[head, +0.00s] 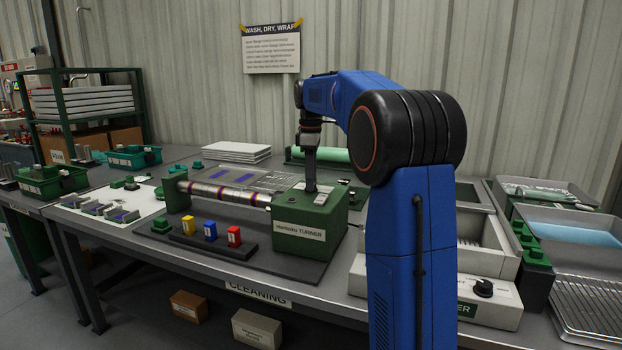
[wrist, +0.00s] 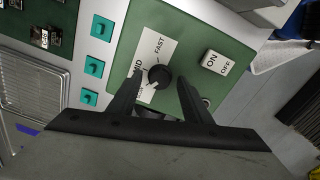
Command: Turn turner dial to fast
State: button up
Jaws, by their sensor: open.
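In the wrist view, the round black turner dial (wrist: 158,76) sits on a white label plate (wrist: 162,42) on the green panel. "FAST" is printed toward the top of the plate and "MID" at the left; the lower part is partly hidden by a finger. My gripper's fingers (wrist: 160,79) are open, one on each side of the dial, with gaps visible. I cannot tell clearly where the dial points.
A white ON/OFF switch (wrist: 213,63) is right of the dial, close to the right finger. A striped roller (head: 225,193) runs left from the turner. Yellow, blue and red blocks (head: 210,231) stand in front. A grey machine with a black knob (head: 484,287) is at the right.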

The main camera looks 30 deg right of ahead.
jog(key=c, duration=1.1)
jog(key=shift+o, duration=0.2)
jog(key=shift+m, duration=0.3)
jog(key=m, duration=0.4)
jog(key=shift+m, duration=0.3)
jog(key=m, duration=1.2)
jog(key=shift+w+m, duration=0.1)
jog(key=shift+m, duration=0.2)
jog(key=m, duration=0.6)
